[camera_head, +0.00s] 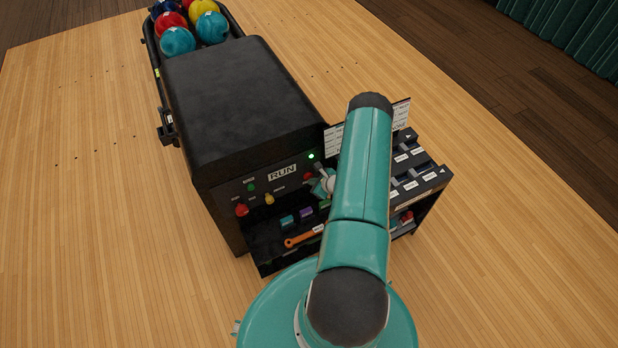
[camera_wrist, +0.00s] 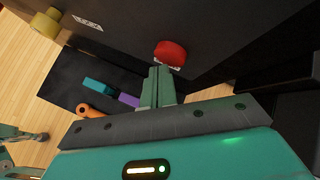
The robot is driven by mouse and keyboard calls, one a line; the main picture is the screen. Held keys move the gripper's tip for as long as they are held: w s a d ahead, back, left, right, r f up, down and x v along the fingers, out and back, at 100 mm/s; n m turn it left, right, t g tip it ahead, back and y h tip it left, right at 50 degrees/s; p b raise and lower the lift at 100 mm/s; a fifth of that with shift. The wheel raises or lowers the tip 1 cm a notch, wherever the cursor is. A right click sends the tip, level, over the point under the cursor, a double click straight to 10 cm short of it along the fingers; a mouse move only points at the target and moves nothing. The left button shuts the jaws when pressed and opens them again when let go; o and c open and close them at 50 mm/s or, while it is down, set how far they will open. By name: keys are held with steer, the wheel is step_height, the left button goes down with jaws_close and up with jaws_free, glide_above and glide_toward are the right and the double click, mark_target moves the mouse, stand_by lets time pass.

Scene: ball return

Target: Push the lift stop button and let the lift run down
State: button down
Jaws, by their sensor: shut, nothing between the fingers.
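The black ball-return machine (camera_head: 240,95) carries a control panel with a lit green lamp (camera_head: 311,156) and a display reading RUN (camera_head: 282,172). A round red button (camera_head: 308,176) sits below the lamp; it also shows large in the wrist view (camera_wrist: 170,52), its label partly covered and unreadable. My gripper (camera_wrist: 159,72) is shut and empty, its fingertips just below the red button. Whether they touch it I cannot tell. In the head view my gripper (camera_head: 324,184) is partly hidden by my arm. A second red knob (camera_head: 241,210) sits at the panel's lower left.
A yellow knob (camera_head: 269,198) and a green button (camera_head: 251,187) are on the panel's left. A tray (camera_head: 262,247) below holds an orange wrench (camera_head: 302,239) and small coloured blocks. A labelled rack (camera_head: 432,178) stands at right. Several balls (camera_head: 178,41) sit at the far end.

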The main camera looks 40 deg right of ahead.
steer(key=shift+w+d, duration=0.2)
steer(key=shift+w, duration=0.4)
stand_by(1.1)
steer(key=shift+s, duration=0.1)
steer(key=shift+s+a, duration=0.25)
steer(key=shift+s, duration=0.6)
steer(key=shift+s, duration=0.1)
steer(key=shift+s+a, duration=0.25)
steer(key=shift+s, duration=0.5)
steer(key=shift+s+a, duration=0.3)
steer(key=shift+s, duration=0.5)
steer(key=shift+s+a, duration=0.25)
steer(key=shift+s, duration=0.5)
